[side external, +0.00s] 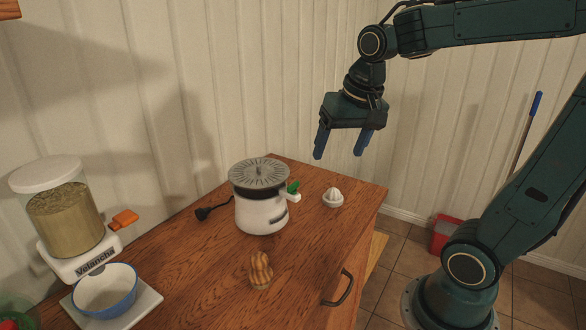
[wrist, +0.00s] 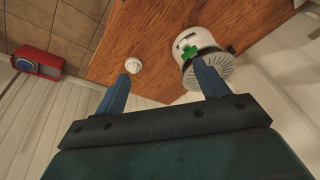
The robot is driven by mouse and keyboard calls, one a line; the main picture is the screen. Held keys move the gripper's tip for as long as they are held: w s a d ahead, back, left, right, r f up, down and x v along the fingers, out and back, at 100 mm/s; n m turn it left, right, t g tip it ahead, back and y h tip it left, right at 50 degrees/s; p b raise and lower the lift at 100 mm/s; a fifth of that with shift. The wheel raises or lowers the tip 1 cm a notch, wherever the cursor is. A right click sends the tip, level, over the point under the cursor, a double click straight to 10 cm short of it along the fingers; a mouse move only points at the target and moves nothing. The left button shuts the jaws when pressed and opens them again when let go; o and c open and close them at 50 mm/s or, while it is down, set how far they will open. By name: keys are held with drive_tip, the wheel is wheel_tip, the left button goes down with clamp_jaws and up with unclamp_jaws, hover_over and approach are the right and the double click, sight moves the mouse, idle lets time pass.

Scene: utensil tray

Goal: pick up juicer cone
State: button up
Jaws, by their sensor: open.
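The juicer cone (side external: 333,197) is a small white ridged piece standing on the wooden counter, right of the juicer base. In the wrist view the juicer cone (wrist: 133,65) shows just beyond the tip of the left blue finger. My gripper (side external: 340,154) is open and empty, with its two blue fingers pointing down, well above the counter. In the wrist view my gripper (wrist: 160,78) has its fingers spread wide, the right one overlapping the juicer base. The white juicer base (side external: 262,212) has a grey slotted disc on top and a green switch.
The wooden counter (side external: 205,268) also holds a ridged brown object (side external: 261,270), a grain dispenser (side external: 66,215) and a blue-rimmed bowl (side external: 105,290). A black plug (side external: 205,213) lies behind the juicer base. A red bin (side external: 446,232) stands on the floor at right.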

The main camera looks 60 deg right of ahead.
drive_tip(key=w+d+f+m+g, duration=0.2)
drive_tip(key=w+d+f+m, duration=0.3)
drive_tip(key=d, duration=0.3)
drive_tip(key=m+g, duration=0.1)
drive_tip(key=m, duration=0.5)
hover_over(334, 188)
wheel_tip(334, 188, down, 5)
drive_tip(key=shift+w+d+y, duration=0.1)
drive_tip(key=shift+w+y, duration=0.05)
drive_tip(key=shift+y, duration=0.25)
drive_tip(key=shift+f, duration=4.3)
drive_tip(key=shift+f, duration=2.55)
drive_tip(key=c, duration=1)
